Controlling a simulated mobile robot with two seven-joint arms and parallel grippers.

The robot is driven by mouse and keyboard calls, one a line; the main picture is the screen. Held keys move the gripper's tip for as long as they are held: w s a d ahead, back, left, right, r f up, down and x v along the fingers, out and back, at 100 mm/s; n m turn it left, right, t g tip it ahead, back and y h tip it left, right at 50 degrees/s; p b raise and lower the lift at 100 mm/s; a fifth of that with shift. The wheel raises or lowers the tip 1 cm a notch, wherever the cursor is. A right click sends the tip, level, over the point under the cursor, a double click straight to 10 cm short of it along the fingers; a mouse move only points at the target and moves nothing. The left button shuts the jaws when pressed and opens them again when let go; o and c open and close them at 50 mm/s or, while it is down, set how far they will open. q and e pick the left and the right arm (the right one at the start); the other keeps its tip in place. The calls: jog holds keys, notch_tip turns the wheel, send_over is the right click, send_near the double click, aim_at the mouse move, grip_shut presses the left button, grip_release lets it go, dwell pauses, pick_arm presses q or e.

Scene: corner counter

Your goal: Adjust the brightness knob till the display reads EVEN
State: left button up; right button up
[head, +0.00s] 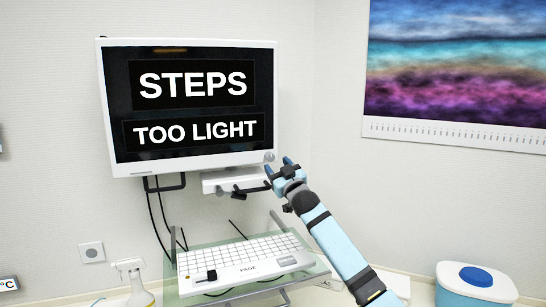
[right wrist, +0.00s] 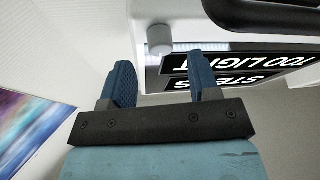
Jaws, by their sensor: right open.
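The display (head: 190,100) is a white-framed monitor on the wall, reading "STEPS" above "TOO LIGHT". The brightness knob (head: 269,156) is a small grey round knob at the lower right corner of its frame. My right gripper (head: 278,166) is open just below and right of the knob. In the right wrist view the knob (right wrist: 160,40) stands beyond the blue fingertips, in line with the gap between them. The right gripper (right wrist: 160,66) holds nothing, and the knob looks clear of both fingers. My left gripper is not in view.
A keyboard (head: 245,262) marked "PAGE" lies on a glass shelf (head: 195,244) below the display. A white box (head: 217,183) hangs under the monitor. A spray bottle (head: 132,284) stands at lower left and a blue-lidded bin (head: 476,279) at lower right.

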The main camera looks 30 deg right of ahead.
aim_at(272, 159)
jog(key=shift+x, duration=1.2)
jog(key=shift+w+r+p, duration=0.2)
jog(key=shift+w+p, duration=0.1)
jog(key=shift+w, duration=0.25)
jog(key=shift+s, duration=0.1)
jog(key=c, duration=0.9)
jog(key=shift+c, duration=0.2)
